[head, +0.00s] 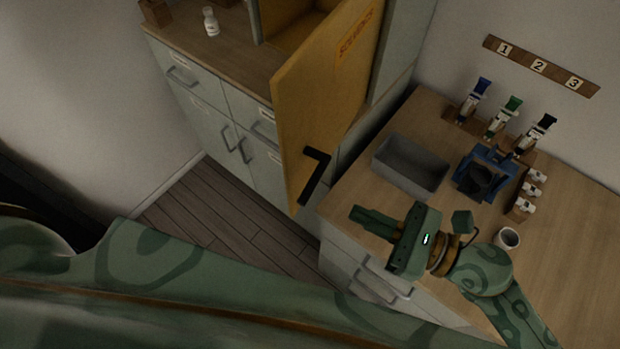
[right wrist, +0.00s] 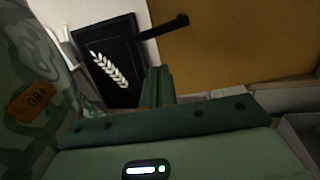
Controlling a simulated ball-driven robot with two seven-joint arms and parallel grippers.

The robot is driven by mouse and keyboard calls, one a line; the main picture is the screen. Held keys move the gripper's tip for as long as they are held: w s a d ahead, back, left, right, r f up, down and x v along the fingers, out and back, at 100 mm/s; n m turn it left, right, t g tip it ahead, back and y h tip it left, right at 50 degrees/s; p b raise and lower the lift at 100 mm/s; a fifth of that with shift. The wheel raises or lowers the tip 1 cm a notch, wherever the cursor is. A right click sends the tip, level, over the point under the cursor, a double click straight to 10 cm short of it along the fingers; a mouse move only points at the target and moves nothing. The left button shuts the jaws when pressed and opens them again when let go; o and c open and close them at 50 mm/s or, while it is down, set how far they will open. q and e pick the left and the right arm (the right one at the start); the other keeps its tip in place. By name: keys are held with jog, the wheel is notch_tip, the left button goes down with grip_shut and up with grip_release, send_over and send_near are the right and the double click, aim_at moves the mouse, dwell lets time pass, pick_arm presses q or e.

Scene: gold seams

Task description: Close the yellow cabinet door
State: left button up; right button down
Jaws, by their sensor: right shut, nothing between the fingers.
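The yellow cabinet door (head: 318,95) stands open in the head view, swung out from the wall cabinet, whose yellow inside (head: 290,22) shows behind it. A black handle (head: 314,176) sits at the door's lower free edge. My right gripper (head: 370,217) is shut and empty, below and to the right of the handle, over the counter's front edge, apart from the door. In the right wrist view, my shut fingers (right wrist: 157,88) point toward the yellow door (right wrist: 235,45), with its black handle (right wrist: 165,28) just beyond them. My left gripper is not in view.
The right counter (head: 570,225) holds a grey basin (head: 410,165), a blue holder (head: 487,172), several coloured-top tools (head: 503,117) and a small cup (head: 508,238). Grey drawers (head: 230,115) stand at the left. Wooden floor (head: 225,225) is clear between. A black panel (right wrist: 112,65) shows in the right wrist view.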

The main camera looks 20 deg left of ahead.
aim_at(292, 181)
jog(key=a, duration=0.3)
jog(key=w+a+p, duration=0.1)
jog(key=a, duration=0.2)
jog(key=w+a+p, duration=0.1)
jog(key=a, duration=0.2)
jog(key=shift+a, duration=0.8)
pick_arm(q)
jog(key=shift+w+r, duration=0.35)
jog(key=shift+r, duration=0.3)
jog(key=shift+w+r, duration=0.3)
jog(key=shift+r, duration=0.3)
pick_arm(e)
jog(key=shift+w, duration=0.1)
